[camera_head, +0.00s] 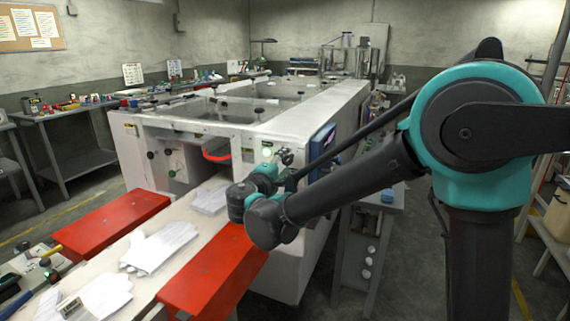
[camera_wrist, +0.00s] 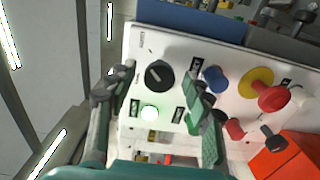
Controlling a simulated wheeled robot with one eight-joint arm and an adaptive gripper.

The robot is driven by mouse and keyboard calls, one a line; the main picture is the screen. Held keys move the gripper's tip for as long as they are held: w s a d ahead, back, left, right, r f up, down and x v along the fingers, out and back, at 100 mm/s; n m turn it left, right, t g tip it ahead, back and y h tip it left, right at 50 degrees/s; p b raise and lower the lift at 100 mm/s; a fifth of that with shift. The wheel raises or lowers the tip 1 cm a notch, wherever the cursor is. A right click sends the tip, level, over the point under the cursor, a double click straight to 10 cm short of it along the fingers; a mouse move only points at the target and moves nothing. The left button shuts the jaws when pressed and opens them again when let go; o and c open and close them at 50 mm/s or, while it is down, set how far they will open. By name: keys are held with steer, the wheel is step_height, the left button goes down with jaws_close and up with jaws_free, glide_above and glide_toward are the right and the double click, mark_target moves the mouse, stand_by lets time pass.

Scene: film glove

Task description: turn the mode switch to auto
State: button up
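In the wrist view a round black rotary knob (camera_wrist: 159,74) with a pale pointer mark sits on a white control panel (camera_wrist: 181,52). It looks like the mode switch, but the small labels are too blurred to read. My gripper (camera_wrist: 160,82) is open, with one finger left of the knob and the other to its right. The fingers appear apart from the knob; their exact distance from the panel is unclear. In the head view my gripper (camera_head: 281,172) is at the machine's front right corner, and my arm partly hides the panel there.
Near the knob are a lit green button (camera_wrist: 150,113), a blue button (camera_wrist: 214,79), a red emergency stop (camera_wrist: 272,97) on yellow, a red button (camera_wrist: 235,128) and a black lever switch (camera_wrist: 272,138). White gloves (camera_head: 160,247) lie on the conveyor between red covers (camera_head: 215,272).

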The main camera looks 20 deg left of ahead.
steer(key=s, duration=1.2)
steer(key=shift+a, duration=0.45)
steer(key=w+d+f+m+g+h, duration=0.1)
steer(key=w+d+f+m+g, duration=0.3)
steer(key=d, duration=0.6)
steer(key=w+d+f+m+g+h, duration=0.1)
steer(key=w+d+f+g, duration=0.1)
steer(key=d+f, duration=0.6)
steer(key=w+d+f+m+g+h, duration=0.2)
steer(key=w+d+f+g, duration=0.1)
steer(key=d, duration=1)
steer(key=s+d+f+m+g+y, duration=0.4)
steer(key=s+d+f+m+y, duration=0.1)
steer(key=s+d+f+m, duration=0.5)
steer(key=s+d+f, duration=0.2)
steer(key=s+d, duration=0.2)
steer(key=d, duration=0.1)
steer(key=shift+d+g+y, duration=0.2)
steer(key=shift+g+y, duration=0.1)
steer(key=shift+g, duration=0.1)
